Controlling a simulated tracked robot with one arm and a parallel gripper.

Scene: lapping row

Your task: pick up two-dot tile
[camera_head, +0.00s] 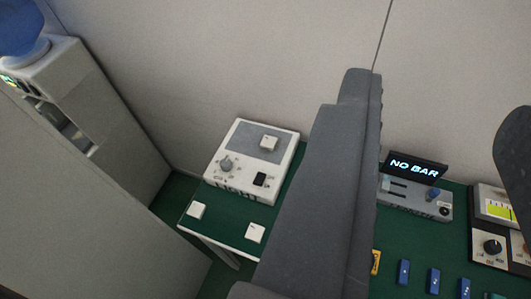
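Two small white tiles lie on the green table, a left one (197,210) near the corner and a right one (254,233) by the front edge. A third white square piece (268,143) sits on the grey plate of a white box. My gripper (437,105) shows as two dark grey fingers, one large in the middle and one at the right edge. They are wide apart with nothing held between them. The middle finger hides part of the table.
The white box (228,182) has a knob and a black switch. A grey device with a "NO BAR" display (415,167) stands right of the finger, beside a meter unit (490,247). Several blue pieces (434,280) and a yellow one (376,262) lie in front. A water cooler (95,110) stands left.

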